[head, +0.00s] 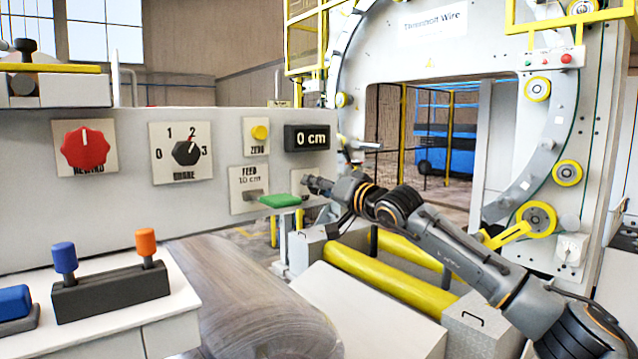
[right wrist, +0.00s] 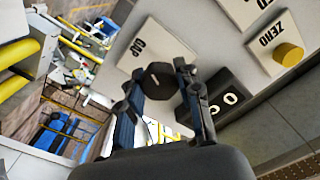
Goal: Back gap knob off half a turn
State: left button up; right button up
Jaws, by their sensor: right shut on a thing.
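The gap knob (right wrist: 158,80) is a dark, many-sided knob on a white plate (right wrist: 172,42) lettered GAP in the right wrist view. A short light mark shows on its face. My right gripper (right wrist: 162,88) has a finger on each side of the knob and is shut on it. In the head view my right gripper (head: 309,184) reaches the panel below the 0 cm display (head: 307,138) and hides the knob there. My left gripper is not in view.
The control panel (head: 90,225) carries a red rewind knob (head: 85,148), a black numbered brake knob (head: 187,152), a yellow zero button (head: 260,132) and a feed lever plate (head: 249,181). A large ring machine (head: 400,55) stands behind.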

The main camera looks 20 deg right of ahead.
jog(key=n+p, duration=0.2)
jog(key=n, duration=0.3)
jog(key=shift+r+n, duration=0.1)
jog(key=shift+n, duration=0.2)
dwell(0.4)
jog(key=o, duration=1.1)
jog(key=shift+o, duration=0.4)
jog(key=shift+w+a, duration=0.1)
jog(key=shift+w, duration=0.05)
jog(key=v, duration=1.2)
